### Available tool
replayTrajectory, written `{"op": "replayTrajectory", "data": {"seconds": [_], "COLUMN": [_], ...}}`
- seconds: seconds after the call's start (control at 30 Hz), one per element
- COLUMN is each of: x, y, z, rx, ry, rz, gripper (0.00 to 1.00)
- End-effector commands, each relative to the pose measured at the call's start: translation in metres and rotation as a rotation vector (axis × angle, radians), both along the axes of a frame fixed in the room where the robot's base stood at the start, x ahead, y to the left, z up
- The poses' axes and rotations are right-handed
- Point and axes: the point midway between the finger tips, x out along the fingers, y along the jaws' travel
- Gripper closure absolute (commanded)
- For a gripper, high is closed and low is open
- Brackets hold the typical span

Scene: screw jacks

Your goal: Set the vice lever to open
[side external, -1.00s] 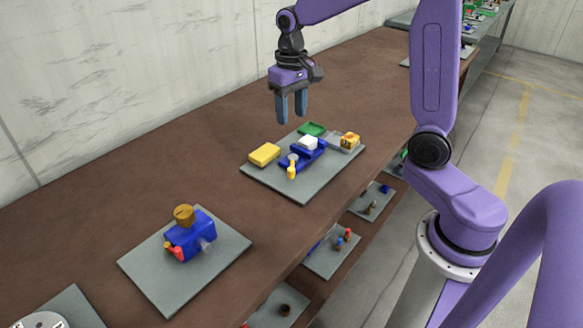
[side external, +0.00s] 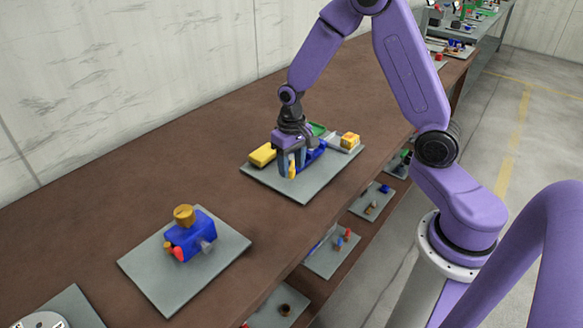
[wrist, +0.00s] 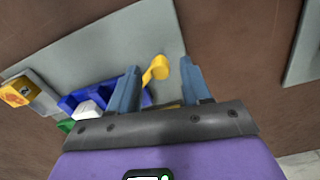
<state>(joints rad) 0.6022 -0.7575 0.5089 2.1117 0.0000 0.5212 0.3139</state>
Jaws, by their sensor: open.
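The vice (wrist: 78,99) is blue with a white block (wrist: 88,108) on it, and it sits on a grey plate. Its lever (wrist: 156,70) is yellow with a rounded knob end. In the side external view the blue vice (side external: 314,155) is partly hidden behind my gripper (side external: 290,172). My gripper is open and lowered over the lever. In the wrist view the lever stands between the two blue fingers (wrist: 160,85), nearer the left finger. I cannot tell whether either finger touches it. The base of the lever is hidden behind the left finger.
The grey plate (side external: 300,190) also holds a yellow block (side external: 262,154), a green part (side external: 318,129) and a yellow box (side external: 350,140). Another plate (side external: 150,270) bears a blue device (side external: 190,236) with a brown knob. Brown bench between the plates is clear.

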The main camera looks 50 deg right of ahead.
Motion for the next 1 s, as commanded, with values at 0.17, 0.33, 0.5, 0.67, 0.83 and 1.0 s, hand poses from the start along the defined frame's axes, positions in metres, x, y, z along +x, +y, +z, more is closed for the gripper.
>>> {"op": "replayTrajectory", "data": {"seconds": [0.17, 0.33, 0.5, 0.67, 0.83, 1.0], "x": [0.0, 0.0, 0.0, 0.0, 0.0, -0.005], "y": [0.0, 0.0, 0.0, 0.0, 0.0, -0.003], "z": [-0.013, -0.017, -0.017, -0.017, -0.016, -0.016], "rx": [0.0, 0.0, 0.0, 0.0, 0.0, 0.0], "ry": [0.001, -0.001, -0.001, -0.001, 0.0, 0.001], "rz": [0.001, 0.001, 0.001, 0.001, 0.002, 0.054], "gripper": [0.52, 0.52, 0.52, 0.94, 1.0, 1.0]}}
